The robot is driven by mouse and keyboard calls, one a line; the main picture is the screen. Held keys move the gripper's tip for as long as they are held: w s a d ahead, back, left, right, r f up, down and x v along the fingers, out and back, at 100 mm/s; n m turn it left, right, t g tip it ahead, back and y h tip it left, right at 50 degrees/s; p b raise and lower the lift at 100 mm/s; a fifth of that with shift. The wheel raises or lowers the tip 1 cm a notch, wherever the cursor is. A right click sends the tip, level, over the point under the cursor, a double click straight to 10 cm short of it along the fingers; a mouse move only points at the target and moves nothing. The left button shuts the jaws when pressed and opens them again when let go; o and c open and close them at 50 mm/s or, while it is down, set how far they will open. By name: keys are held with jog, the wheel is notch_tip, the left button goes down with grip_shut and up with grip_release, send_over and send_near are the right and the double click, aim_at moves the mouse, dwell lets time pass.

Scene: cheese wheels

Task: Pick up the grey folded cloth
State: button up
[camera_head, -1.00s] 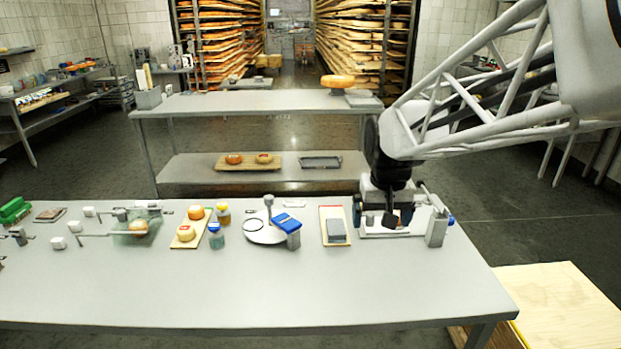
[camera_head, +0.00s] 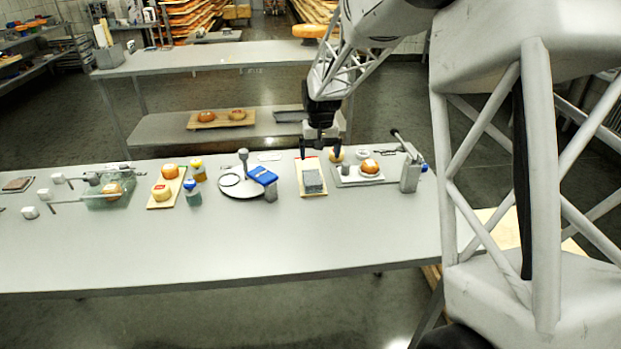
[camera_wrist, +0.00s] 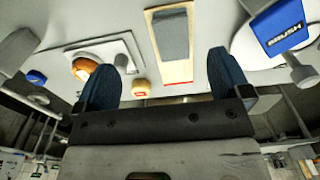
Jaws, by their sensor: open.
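The grey folded cloth (camera_head: 313,180) lies flat on a light wooden board (camera_head: 312,192) with a red strip at its far end. In the wrist view the cloth (camera_wrist: 171,37) is at the top centre, on the board (camera_wrist: 177,74). My gripper (camera_head: 318,152) is above the table by the far end of the board, pointing down. In the wrist view its two dark blue fingers (camera_wrist: 163,84) are wide apart with nothing between them. The gripper does not touch the cloth.
Right of the board are a small yellow cheese (camera_head: 336,154) and a tray with an orange cheese (camera_head: 370,166) beside a lever device (camera_head: 410,172). Left is a round plate (camera_head: 240,188) with a blue brush (camera_head: 263,176). The table's front (camera_head: 200,250) is clear.

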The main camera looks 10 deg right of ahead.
send_over(312, 177)
notch_tip(312, 177, down, 6)
jog(key=shift+w+d+r, duration=0.1)
jog(key=shift+w, duration=0.05)
jog(key=shift+f, duration=1.35)
jog(key=shift+f, duration=2.65)
jog(key=c, duration=1)
jog(key=shift+r, duration=0.1)
